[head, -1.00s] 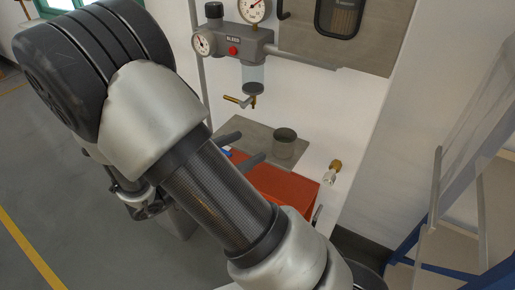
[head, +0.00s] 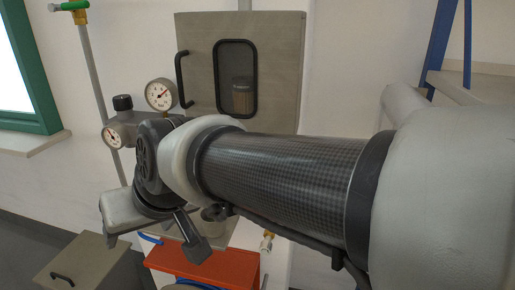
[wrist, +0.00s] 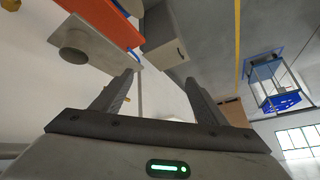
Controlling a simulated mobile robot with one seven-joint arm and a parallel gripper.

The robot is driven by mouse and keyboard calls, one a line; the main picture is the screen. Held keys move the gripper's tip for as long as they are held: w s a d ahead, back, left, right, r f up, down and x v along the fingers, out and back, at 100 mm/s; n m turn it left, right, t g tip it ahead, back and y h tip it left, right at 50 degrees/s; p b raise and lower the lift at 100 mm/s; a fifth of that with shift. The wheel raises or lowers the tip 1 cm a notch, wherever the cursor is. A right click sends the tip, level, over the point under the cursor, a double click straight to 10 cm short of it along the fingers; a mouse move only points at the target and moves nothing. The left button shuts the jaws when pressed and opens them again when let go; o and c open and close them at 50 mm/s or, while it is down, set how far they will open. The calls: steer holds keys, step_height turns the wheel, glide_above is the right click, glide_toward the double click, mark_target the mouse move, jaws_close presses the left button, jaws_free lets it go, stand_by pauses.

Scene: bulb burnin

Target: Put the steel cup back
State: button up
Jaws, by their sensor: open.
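The steel cup (wrist: 76,40) is a dull grey cylinder.
A red-orange box (head: 222,266) sits below my gripper. A grey box with a handle (head: 80,268) is at lower left.

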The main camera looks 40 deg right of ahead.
steer(key=s+d+f+g+h, duration=0.1)
steer(key=s+d+h, duration=0.1)
steer(key=s+d, duration=0.3)
steer(key=shift+s+f+g, duration=0.15)
steer(key=shift+s+g, duration=0.25)
steer(key=shift+s, duration=0.55)
